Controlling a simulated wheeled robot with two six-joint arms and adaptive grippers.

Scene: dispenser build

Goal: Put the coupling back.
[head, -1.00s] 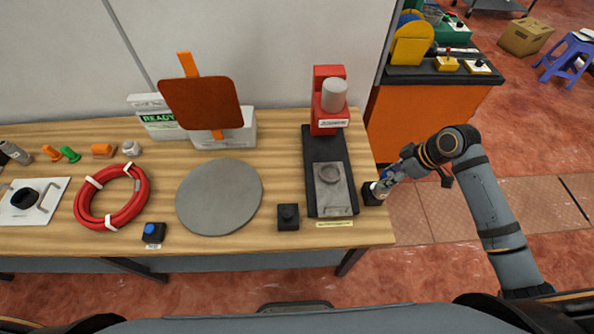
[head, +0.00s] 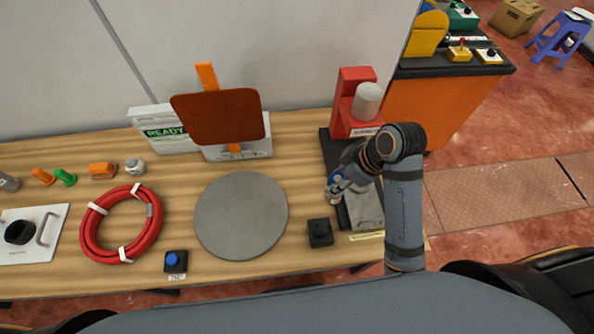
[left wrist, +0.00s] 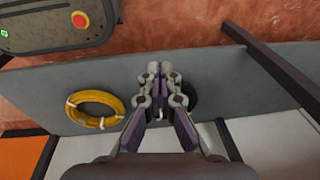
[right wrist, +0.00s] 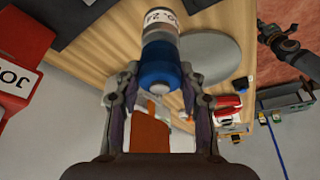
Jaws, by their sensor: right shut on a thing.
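My right gripper (head: 347,180) is shut on a short blue-and-silver cylinder (right wrist: 160,62) with a printed white label band. It is the only piece in hand; the frames do not confirm whether it is the coupling. In the head view the cylinder (head: 335,190) is held in front of the red machine (head: 352,115), over the left side of its dark base. A small grey-white fitting (head: 135,166) lies at the back left of the bench. A black block (head: 320,232) stands at the bench front. My left gripper (left wrist: 160,72) is empty, its fingertips together, away from the bench top.
A grey round plate (head: 241,216) lies mid-bench, left of the black block. A brown-orange panel (head: 217,117) stands behind it. A red hose coil (head: 121,224), a blue-button box (head: 175,262) and a white plate with handle (head: 32,232) lie left. My right arm hides the bench's right end.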

